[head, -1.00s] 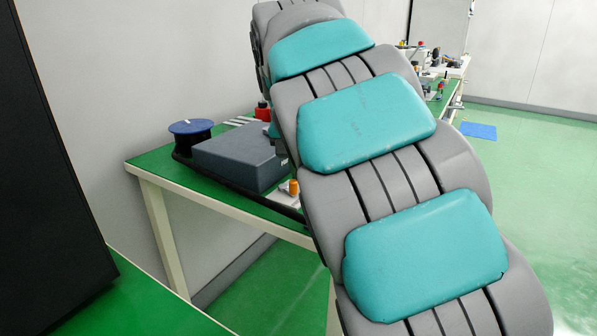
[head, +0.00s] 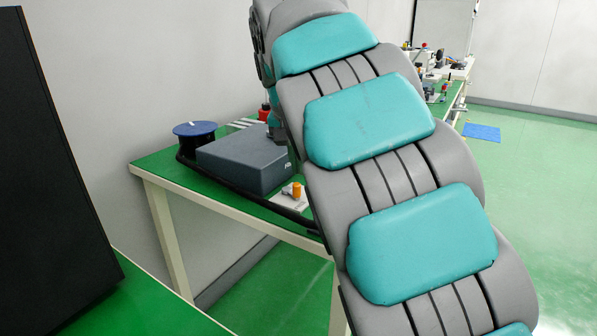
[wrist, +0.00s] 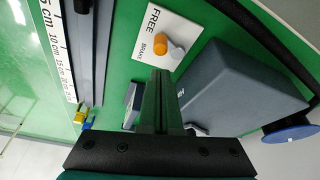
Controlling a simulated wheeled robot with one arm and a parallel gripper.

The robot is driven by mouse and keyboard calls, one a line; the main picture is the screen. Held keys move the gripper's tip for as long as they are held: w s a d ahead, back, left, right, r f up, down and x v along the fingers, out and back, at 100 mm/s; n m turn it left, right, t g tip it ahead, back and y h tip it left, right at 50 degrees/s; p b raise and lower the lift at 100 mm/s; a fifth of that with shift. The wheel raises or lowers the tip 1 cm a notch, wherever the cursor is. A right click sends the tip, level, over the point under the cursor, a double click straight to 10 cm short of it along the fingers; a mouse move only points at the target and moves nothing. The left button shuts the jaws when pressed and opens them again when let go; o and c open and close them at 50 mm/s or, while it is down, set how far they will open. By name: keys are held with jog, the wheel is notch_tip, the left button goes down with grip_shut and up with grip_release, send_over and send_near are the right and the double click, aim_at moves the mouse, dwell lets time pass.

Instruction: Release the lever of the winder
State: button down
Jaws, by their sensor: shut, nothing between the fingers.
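The winder's lever is an orange knob (wrist: 168,48) on a white plate (wrist: 180,24) in the wrist view. The plate carries the words FREE and BRAKE, and the knob lies beside BRAKE. In the head view the orange knob (head: 297,189) stands on its plate at the table's front edge. My gripper (wrist: 160,74) is shut and empty in the wrist view, its fingertips just below the knob in the picture and seemingly apart from it. The gripper's fingers are not seen in the head view.
A grey box (head: 240,163) and a blue-topped spool (head: 195,130) stand beside the plate on the green table (head: 150,164). The wrist view shows a scale strip (wrist: 52,40) at left. A black cabinet (head: 50,170) stands at the head view's left.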

aim_at(295, 184)
jog(key=shift+v, duration=2.55)
jog(key=shift+s, duration=0.1)
